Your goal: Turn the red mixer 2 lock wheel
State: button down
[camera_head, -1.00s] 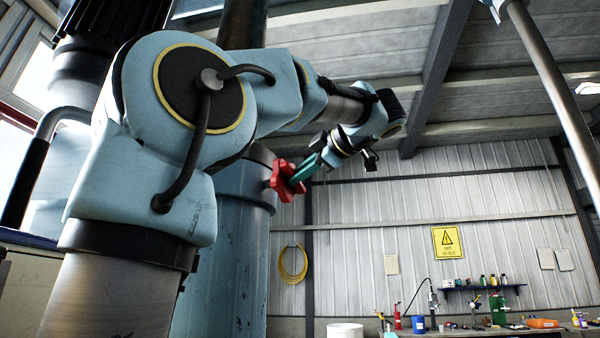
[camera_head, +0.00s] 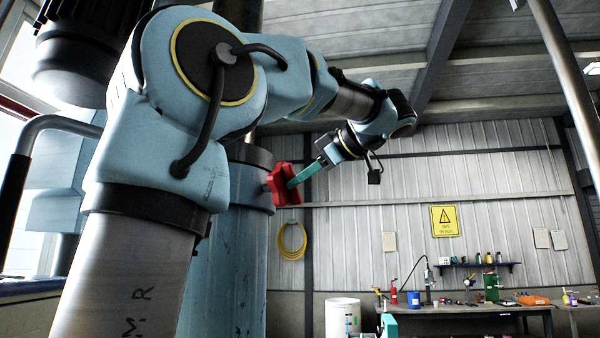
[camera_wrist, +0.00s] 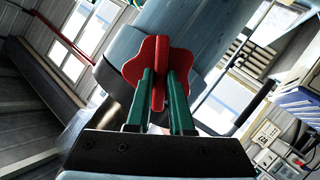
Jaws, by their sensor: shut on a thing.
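The red lock wheel (camera_head: 284,186) sits on the right side of the blue column (camera_head: 235,265) in the head view, just below the column's dark top band. My gripper (camera_head: 296,180) has teal fingers that reach it from the upper right. In the wrist view, the red wheel (camera_wrist: 160,74) is straight ahead, against the pale blue column (camera_wrist: 190,30). One upright rib of the wheel lies between the two green fingers of my gripper (camera_wrist: 160,92), which are shut on it. The wheel's hub behind the rib is hidden.
A white drum (camera_head: 342,316) stands low behind the column. A workbench (camera_head: 460,309) with bottles and tools runs along the back wall. A bare metal pole (camera_head: 568,85) slants at the right. The air right of the wheel is clear.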

dwell(0.4)
jog(key=c, duration=0.8)
grip_release()
jog(key=v, duration=1.1)
jog(key=shift+b, duration=0.3)
jog(key=shift+w, duration=0.1)
jog(key=shift+d, duration=0.1)
